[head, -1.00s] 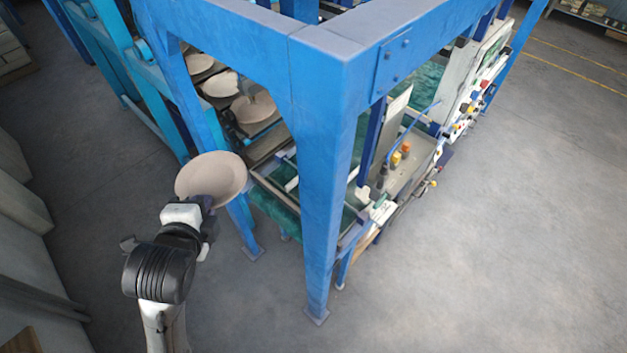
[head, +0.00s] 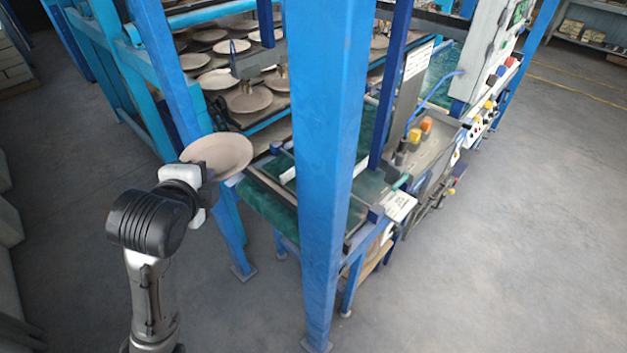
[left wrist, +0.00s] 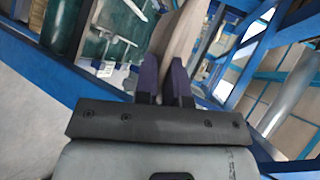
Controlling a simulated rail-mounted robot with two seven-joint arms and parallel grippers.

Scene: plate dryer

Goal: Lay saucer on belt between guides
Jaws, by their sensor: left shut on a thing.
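A round beige saucer (head: 217,154) is in my left gripper (head: 205,172), outside the blue frame in the head view. The gripper is shut on the saucer's near rim. In the left wrist view the saucer (left wrist: 184,35) stands edge-on between the dark fingers of the gripper (left wrist: 166,75). The green belt (head: 268,205) lies to the right of the saucer, behind a blue post. A light guide rail (head: 288,175) runs by the belt. The saucer appears apart from the belt; its height above it is hard to judge. My right gripper is not in view.
A thick blue post (head: 322,190) stands in front of the belt, and another blue post (head: 172,80) stands behind the saucer. Racks hold several plates (head: 250,99) deeper inside. A control panel (head: 490,60) with coloured buttons is at the right. The grey floor in front is clear.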

